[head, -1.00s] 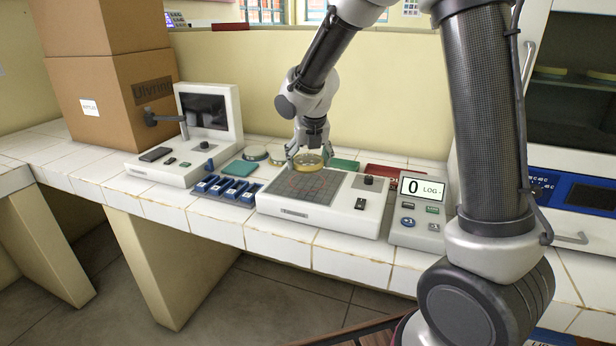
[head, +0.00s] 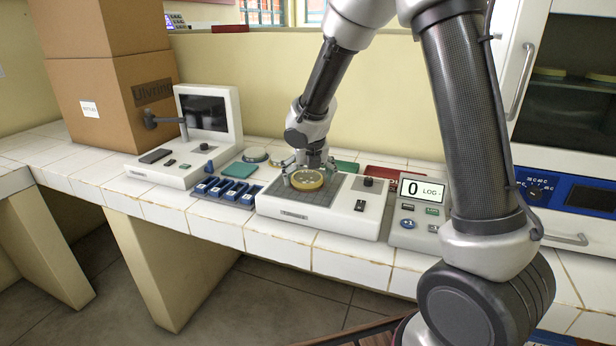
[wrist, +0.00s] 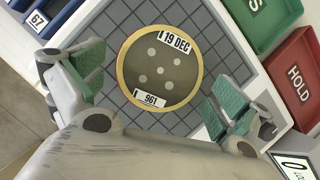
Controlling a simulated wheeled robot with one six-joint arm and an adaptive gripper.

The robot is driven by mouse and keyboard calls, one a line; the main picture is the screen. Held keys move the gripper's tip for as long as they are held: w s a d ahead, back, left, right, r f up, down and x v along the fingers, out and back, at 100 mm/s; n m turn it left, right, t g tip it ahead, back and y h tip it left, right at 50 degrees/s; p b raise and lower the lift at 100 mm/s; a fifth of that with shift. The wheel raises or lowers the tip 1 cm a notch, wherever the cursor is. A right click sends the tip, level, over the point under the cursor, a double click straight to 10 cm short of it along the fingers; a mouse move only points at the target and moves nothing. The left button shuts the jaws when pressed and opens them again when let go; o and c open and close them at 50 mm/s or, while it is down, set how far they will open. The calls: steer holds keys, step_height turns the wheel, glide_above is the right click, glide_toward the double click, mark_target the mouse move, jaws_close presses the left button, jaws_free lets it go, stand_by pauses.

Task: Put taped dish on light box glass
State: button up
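The taped dish (head: 307,180) is round with a yellow rim, and it lies flat on the dark gridded glass of the light box (head: 267,202). In the wrist view the dish (wrist: 160,75) shows a "19 DEC" label, a "961" label and several pale spots. My gripper (head: 307,174) is just above and behind the dish. In the wrist view the green-padded fingers of my gripper (wrist: 155,98) stand wide apart, one on each side, with a gap to the rim.
Blue numbered racks (head: 228,190) stand left of the light box, with a screen device (head: 208,115) beyond. A counter reading "0 LOG" (head: 422,190) stands to the right. Green (head: 345,167) and red (head: 395,173) trays lie behind. More round dishes (head: 255,155) are at the back.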

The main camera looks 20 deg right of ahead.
steer(key=v, duration=1.2)
steer(key=s+d+r+m, duration=0.5)
steer(key=s+d+m, duration=0.15)
steer(key=m, duration=0.25)
steer(key=s+d+m, duration=0.4)
steer(key=s+m, duration=0.7)
steer(key=m, duration=0.2)
steer(key=s+d+r+m, duration=0.1)
steer(key=s+d+m, duration=0.4)
steer(key=s+m, duration=0.5)
steer(key=m, duration=0.3)
steer(key=shift+s, duration=0.35)
